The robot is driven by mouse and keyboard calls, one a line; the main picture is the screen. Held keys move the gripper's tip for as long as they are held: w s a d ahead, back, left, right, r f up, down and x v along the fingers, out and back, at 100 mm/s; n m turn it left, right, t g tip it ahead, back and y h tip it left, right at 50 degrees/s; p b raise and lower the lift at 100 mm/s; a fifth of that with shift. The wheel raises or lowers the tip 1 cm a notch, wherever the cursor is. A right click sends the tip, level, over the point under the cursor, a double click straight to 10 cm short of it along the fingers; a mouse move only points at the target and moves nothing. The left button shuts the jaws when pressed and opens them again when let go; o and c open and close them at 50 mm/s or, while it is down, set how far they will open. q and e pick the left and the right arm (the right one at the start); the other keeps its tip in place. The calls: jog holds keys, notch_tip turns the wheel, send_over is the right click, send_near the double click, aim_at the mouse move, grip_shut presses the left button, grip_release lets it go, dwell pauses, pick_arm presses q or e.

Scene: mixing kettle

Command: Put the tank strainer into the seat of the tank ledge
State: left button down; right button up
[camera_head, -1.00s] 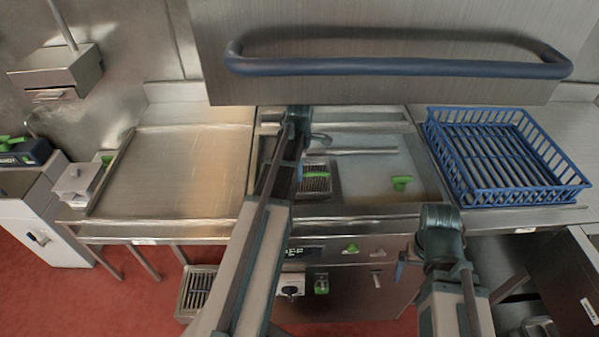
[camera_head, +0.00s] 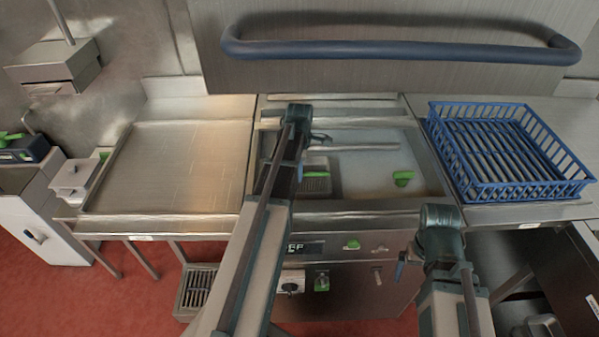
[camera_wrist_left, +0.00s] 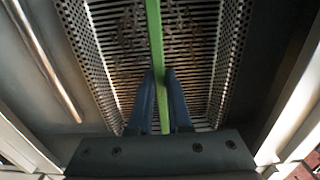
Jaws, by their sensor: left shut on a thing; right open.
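The tank strainer (camera_head: 317,184) is a perforated, slotted metal piece with a green bar handle. It shows in the left part of the tank (camera_head: 372,176), partly behind my left arm. In the left wrist view my left gripper (camera_wrist_left: 161,78) is shut on the green bar (camera_wrist_left: 155,40), a blue finger on each side, with the strainer's slotted face (camera_wrist_left: 195,50) beyond. I cannot tell whether the strainer touches the tank. The seat of the tank ledge cannot be made out.
A green-handled part (camera_head: 403,178) stands in the tank's right part. A blue wire basket (camera_head: 548,192) stands on the right counter. The left counter (camera_head: 185,165) is bare. The raised lid with a blue bar (camera_head: 400,52) is behind the tank.

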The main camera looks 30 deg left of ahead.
pick_arm(q)
jog(key=shift+f, duration=0.25)
jog(key=shift+c, duration=1.4)
grip_release()
jog(key=shift+r, duration=0.15)
jog(key=shift+r+p, duration=3.35)
jog(key=shift+r, duration=0.1)
jog(key=shift+f, duration=0.15)
notch_tip(320, 180, down, 6)
jog(key=b, duration=0.6)
